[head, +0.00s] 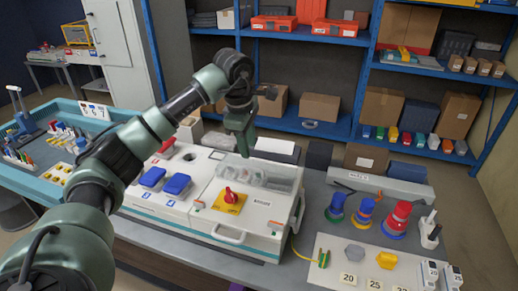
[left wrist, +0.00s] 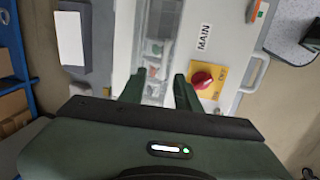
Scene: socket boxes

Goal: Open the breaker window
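The breaker window (head: 284,181) is a clear panel over a recess at the back of the white socket box (head: 200,216), and small parts show dimly behind it. It looks closed, lying over the recess. In the left wrist view the clear window (left wrist: 158,48) runs up from between my fingers. My left gripper (head: 245,152) points down above the back left edge of the window. In the left wrist view its two fingers (left wrist: 160,92) are apart with nothing between them. Whether the tips touch the window I cannot tell. My right gripper is not in view.
A red knob (head: 230,197) on a yellow plate and a MAIN label (head: 262,202) sit in front of the window. Two blue socket covers (head: 177,184) lie to the left. Blue shelves (head: 300,123) are behind.

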